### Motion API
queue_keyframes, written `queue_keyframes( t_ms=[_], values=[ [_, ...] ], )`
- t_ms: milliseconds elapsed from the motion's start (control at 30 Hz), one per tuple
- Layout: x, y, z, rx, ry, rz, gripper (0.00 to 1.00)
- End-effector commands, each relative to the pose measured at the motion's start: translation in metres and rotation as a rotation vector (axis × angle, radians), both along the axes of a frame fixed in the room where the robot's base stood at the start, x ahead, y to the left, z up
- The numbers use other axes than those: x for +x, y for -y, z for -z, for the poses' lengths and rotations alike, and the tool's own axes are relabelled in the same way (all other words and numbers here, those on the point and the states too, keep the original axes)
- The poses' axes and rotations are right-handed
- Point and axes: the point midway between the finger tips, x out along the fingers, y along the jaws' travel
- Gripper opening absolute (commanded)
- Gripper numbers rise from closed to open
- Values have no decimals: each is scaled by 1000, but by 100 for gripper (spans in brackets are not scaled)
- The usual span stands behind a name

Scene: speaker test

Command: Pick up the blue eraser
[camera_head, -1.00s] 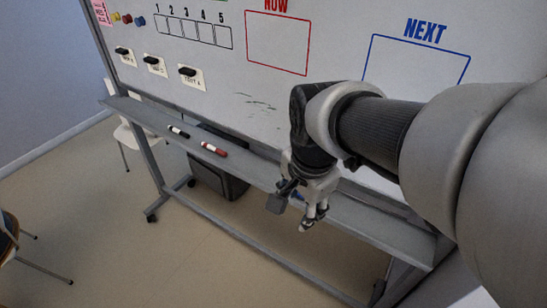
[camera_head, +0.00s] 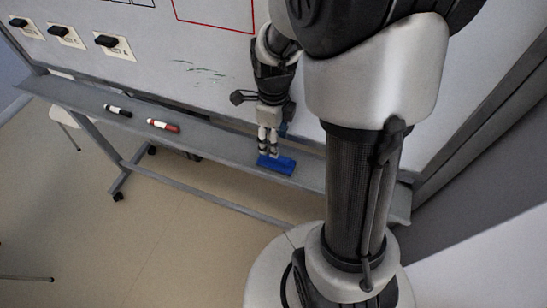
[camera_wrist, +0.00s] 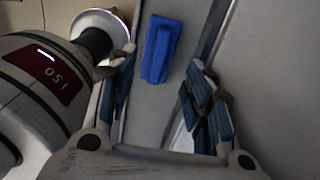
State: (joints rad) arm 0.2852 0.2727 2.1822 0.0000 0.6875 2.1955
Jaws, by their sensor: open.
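The blue eraser (camera_head: 276,165) lies on the grey tray (camera_head: 225,147) of the whiteboard, in the head view. My gripper (camera_head: 268,147) is just above and behind it, pointing down. In the wrist view the eraser (camera_wrist: 160,50) lies ahead, in line with the gap between my open, empty fingers (camera_wrist: 160,95). It is nearer the left finger side in that view. I cannot tell how much height is left between the fingertips and the eraser.
A black marker (camera_head: 118,110) and a red marker (camera_head: 163,125) lie on the tray to the left. The whiteboard (camera_head: 150,75) rises behind the tray, with black switches (camera_head: 108,41) on it. The tray between red marker and eraser is clear.

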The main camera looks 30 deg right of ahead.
Motion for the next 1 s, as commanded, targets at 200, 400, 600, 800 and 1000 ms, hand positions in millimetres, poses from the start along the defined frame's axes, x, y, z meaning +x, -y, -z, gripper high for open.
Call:
queue_keyframes(
  t_ms=[200, 400, 600, 800, 1000],
  values=[
    [0, 0, 33, 1, -1, -1, 47],
    [0, 0, 41, 0, 0, -2, 47],
    [-1, -1, 71, 0, -3, -2, 47],
    [0, -1, 89, 0, -1, -2, 47],
    [0, -1, 88, 0, 0, -2, 45]
  ],
)
